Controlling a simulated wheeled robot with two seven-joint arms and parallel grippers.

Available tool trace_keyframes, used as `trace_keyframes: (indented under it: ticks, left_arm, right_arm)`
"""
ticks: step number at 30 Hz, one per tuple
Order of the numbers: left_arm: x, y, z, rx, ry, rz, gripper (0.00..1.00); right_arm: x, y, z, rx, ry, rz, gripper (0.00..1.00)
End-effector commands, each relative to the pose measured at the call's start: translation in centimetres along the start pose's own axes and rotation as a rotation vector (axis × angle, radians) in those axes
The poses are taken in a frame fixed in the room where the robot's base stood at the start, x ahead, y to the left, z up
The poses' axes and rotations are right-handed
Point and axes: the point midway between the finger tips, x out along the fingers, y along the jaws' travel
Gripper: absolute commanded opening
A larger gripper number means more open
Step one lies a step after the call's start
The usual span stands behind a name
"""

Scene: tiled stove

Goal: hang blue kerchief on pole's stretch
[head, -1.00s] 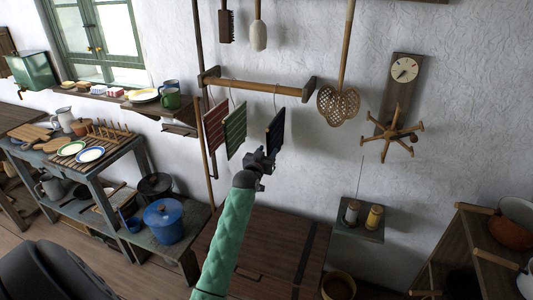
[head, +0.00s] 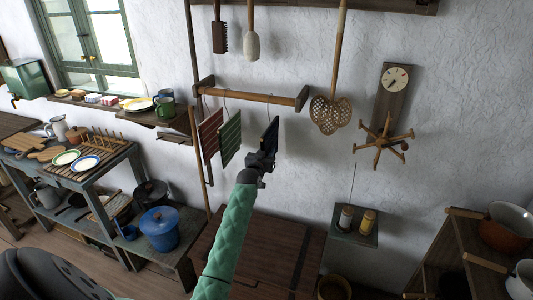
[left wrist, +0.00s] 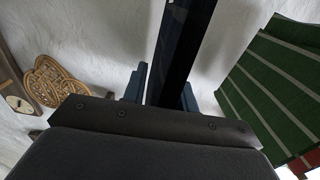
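The blue kerchief (head: 270,133) hangs by a thin loop below the right part of the wooden pole (head: 250,96). My left gripper (head: 262,160) is at its lower part. In the left wrist view the kerchief shows nearly edge-on as a dark band (left wrist: 182,50). It fills the narrow gap between my two bluish fingertips (left wrist: 162,92), which look shut on it. The green striped kerchief (head: 230,137) hangs to its left on the pole and shows in the left wrist view (left wrist: 275,85). My right gripper is not in view.
A red kerchief (head: 209,134) hangs left of the green one. A woven beater (head: 329,114) hangs close right of the pole, then a clock (head: 396,80) and a spoked wooden rack (head: 381,140). A small shelf with two jars (head: 355,232) is lower right.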

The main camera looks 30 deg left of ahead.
Motion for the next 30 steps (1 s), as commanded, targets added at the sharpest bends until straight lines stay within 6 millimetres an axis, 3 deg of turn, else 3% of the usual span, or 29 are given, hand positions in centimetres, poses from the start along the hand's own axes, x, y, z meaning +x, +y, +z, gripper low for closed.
trace_keyframes:
  ticks: [1, 4, 30]
  left_arm:
    - [0.0, 0.0, 0.0, 0.000, 0.000, 0.000, 0.18]
    - [0.0, 0.0, 0.0, 0.000, 0.000, 0.000, 0.00]
    - [0.0, 0.0, -2.8, 0.001, 0.000, 0.000, 0.00]
  right_arm:
    - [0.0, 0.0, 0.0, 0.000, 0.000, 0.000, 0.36]
    - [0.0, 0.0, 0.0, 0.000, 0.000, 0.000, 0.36]
    - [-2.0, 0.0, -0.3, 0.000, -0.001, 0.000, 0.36]
